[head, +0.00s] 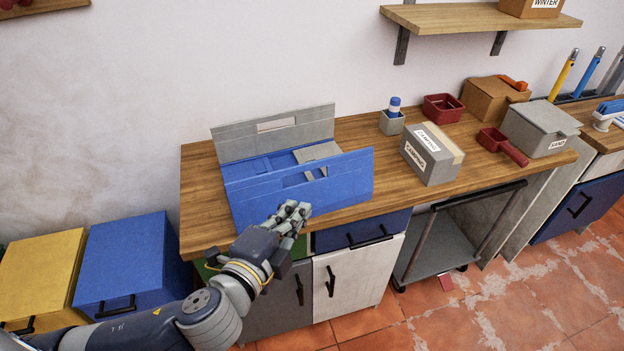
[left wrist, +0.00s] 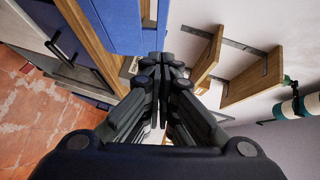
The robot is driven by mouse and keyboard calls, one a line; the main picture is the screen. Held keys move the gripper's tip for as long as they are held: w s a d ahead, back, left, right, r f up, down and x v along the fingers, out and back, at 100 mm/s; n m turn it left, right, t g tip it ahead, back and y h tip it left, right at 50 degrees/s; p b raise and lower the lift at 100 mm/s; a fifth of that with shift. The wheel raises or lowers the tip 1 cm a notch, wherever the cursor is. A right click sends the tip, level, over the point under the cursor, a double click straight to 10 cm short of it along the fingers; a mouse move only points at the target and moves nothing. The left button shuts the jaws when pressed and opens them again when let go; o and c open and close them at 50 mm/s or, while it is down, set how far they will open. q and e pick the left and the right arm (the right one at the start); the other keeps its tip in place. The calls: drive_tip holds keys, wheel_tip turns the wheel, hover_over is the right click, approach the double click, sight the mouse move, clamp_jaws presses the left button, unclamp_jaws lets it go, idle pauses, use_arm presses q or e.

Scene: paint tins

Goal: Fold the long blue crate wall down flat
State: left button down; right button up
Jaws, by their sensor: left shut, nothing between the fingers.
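The long blue crate wall (head: 345,177) stands up along the near side of the folding crate, leaning a little outward, with a handle slot in it. The long grey wall (head: 235,144) stands at the back of the crate. Between them, blue and grey panels lie low inside. My left gripper (head: 297,210) is shut and empty, just in front of the blue wall near its lower middle. In the left wrist view, the shut fingers (left wrist: 163,64) point at the blue wall (left wrist: 118,25); I cannot tell whether they touch it. My right gripper is not in view.
The crate stands on the left part of a wooden worktop (head: 200,205). A grey box (head: 430,160) marked CAMPING is to its right, with a small cup (head: 391,124) behind. A shelf (head: 470,18) hangs above. Drawers and cabinets lie below the front edge.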

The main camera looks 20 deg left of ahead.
use_arm(q)
drive_tip(key=b, duration=0.6)
approach(318, 166)
drive_tip(key=w+d, duration=0.2)
drive_tip(key=w, duration=0.1)
drive_tip(key=shift+w+a+f, duration=0.4)
drive_tip(key=shift+w+a, duration=0.3)
